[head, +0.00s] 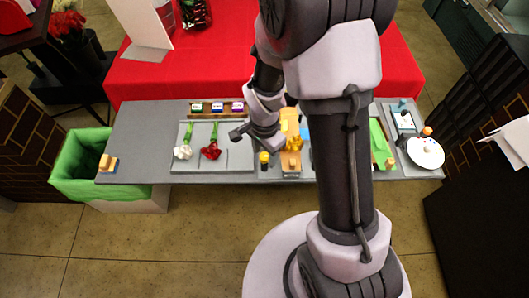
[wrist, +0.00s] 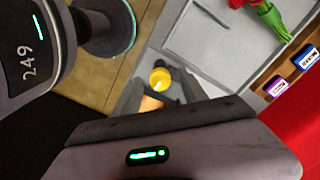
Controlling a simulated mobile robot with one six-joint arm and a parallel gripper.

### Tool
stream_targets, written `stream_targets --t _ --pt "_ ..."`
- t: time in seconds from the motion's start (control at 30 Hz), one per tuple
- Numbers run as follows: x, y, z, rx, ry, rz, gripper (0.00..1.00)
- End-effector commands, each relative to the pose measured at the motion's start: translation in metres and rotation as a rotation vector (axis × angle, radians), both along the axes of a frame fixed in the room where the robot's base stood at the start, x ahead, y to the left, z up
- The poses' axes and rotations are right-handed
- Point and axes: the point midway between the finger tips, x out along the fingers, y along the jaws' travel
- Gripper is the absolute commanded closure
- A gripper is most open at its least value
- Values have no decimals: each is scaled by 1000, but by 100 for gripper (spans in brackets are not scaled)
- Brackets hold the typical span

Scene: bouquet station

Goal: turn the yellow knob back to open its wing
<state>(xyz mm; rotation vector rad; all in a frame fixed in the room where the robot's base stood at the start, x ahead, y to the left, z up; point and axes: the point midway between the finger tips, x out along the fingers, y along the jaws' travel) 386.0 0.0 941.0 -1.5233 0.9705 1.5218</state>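The yellow knob (head: 264,158) stands on a dark base near the front edge of the grey table (head: 140,140). It also shows as a round yellow top in the wrist view (wrist: 160,78). My gripper (head: 246,133) is above the table, left of and behind the knob in the head view. In the wrist view its two grey fingers (wrist: 161,90) are apart, with the knob showing between and beyond their tips. I cannot see contact. An orange block-like thing (wrist: 151,104) shows below the knob. I cannot clearly make out which part is the wing.
A tray (head: 236,158) with white and red flowers lies left. A green-lined bin (head: 75,165) stands at the table's left end. A red-covered table (head: 200,75) is behind. My arm hides part of the table.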

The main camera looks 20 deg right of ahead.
Motion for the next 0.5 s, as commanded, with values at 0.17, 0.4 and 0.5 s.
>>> stream_targets --t 0.17,0.4,0.5 --pt "0 0 0 0 0 0 83" --pt "0 0 0 0 0 2 100" --pt "0 0 0 0 0 13 100"
